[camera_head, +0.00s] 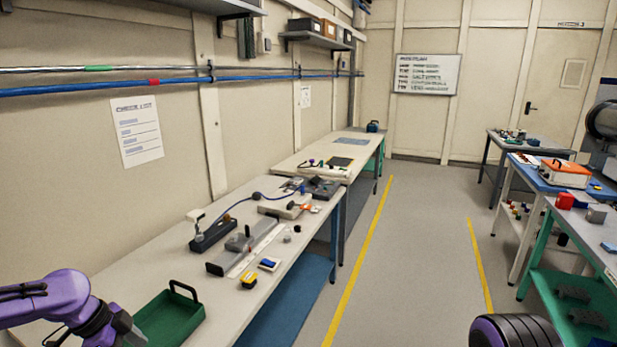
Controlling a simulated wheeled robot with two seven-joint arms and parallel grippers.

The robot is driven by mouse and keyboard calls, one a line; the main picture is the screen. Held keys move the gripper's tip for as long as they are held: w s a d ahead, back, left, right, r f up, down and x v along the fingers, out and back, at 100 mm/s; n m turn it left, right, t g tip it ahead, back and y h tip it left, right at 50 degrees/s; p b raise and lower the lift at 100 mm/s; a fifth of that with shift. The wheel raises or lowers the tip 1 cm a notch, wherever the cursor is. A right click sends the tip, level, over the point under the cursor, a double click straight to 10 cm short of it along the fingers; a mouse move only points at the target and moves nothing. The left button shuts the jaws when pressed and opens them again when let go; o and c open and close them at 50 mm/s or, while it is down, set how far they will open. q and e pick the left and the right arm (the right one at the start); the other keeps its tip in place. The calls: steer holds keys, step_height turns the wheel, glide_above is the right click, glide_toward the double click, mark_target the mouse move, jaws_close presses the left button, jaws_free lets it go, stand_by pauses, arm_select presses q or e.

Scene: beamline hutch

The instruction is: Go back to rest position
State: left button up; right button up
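My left arm (55,300) enters at the lower left, purple with a dark wrist end that reaches the bottom edge beside a green tray. Its fingertips do not show. A dark ribbed part with a purple rim (512,332) at the bottom right looks like part of my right arm. No fingers of the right gripper show. I see nothing held by either arm.
The green tray (172,318) with a black handle stands on the long left bench (120,278), close to my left wrist. Several instruments and small blocks lie farther along the bench. Benches with a red-orange case (562,173) stand at right. The aisle floor (410,255) is clear.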

arm_select(q)
steer(key=s+d+f+n+y+b, duration=0.1)
steer(key=s+d+f+n, duration=0.25)
steer(key=f, duration=0.45)
steer(key=s+d+f+n+b, duration=0.2)
steer(key=s+d+f+n, duration=0.15)
steer(key=f, duration=0.35)
steer(key=s+d+f+n+y+b, duration=0.1)
steer(key=s+d+f+n, duration=0.25)
steer(key=f, duration=0.45)
steer(key=s+a+f+n+y, duration=0.1)
steer(key=s+f+n+y, duration=0.1)
steer(key=s, duration=0.4)
steer(key=s+a+f+n+t+y+b, duration=0.1)
steer(key=s+f+n, duration=0.2)
steer(key=s, duration=0.3)
steer(key=s+a+f+n+y+b, duration=0.1)
steer(key=s+a+f+n+y, duration=0.1)
steer(key=s+n, duration=0.2)
steer(key=s, duration=0.2)
steer(key=shift+s+f+n+y, duration=0.3)
steer(key=shift+s+n, duration=0.05)
arm_select(e)
step_height(320, 180, down, 6)
steer(key=shift+s, duration=0.35)
